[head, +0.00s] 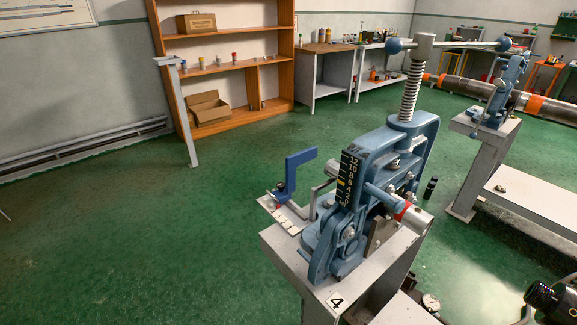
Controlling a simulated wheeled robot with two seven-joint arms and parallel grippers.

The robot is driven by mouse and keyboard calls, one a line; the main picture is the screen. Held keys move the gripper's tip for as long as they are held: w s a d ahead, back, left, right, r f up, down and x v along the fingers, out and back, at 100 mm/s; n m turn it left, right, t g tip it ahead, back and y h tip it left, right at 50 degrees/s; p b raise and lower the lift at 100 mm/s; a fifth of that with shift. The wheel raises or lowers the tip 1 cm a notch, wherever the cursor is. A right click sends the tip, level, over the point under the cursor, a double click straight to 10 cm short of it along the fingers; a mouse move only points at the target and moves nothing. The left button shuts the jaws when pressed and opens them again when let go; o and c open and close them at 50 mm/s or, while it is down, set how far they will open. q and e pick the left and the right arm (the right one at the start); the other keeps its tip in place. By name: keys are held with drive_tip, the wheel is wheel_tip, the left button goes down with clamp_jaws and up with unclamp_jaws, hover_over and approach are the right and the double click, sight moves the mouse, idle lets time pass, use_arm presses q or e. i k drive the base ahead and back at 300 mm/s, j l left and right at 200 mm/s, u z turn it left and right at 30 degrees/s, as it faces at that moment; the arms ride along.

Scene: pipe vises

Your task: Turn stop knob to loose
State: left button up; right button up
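A blue pipe vise (385,160) stands on a grey pedestal (290,262) marked 4. A coiled spring screw rises from it to a crossbar with ball ends. A silver cylinder with a red band (410,214) sticks out at the vise's right. No label shows which part is the stop knob. Neither fingertip pair is clearly in view.
A black rounded object (550,298) is cut off at the lower right; I cannot tell what it is. A second vise (503,95) holds a long pipe (468,87). An orange shelf (230,85) stands behind. The green floor at left is clear.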

sight(280, 185)
drive_tip(key=i+j+z, duration=0.35)
drive_tip(key=j, duration=0.25)
drive_tip(key=i+j+z, duration=0.2)
drive_tip(key=j, duration=0.15)
drive_tip(key=i+j+z, duration=0.2)
drive_tip(key=j, duration=0.15)
drive_tip(key=j+z, duration=0.15)
drive_tip(key=j, duration=0.2)
drive_tip(key=i+j+z, duration=0.2)
drive_tip(key=j, duration=0.2)
drive_tip(key=k, duration=0.1)
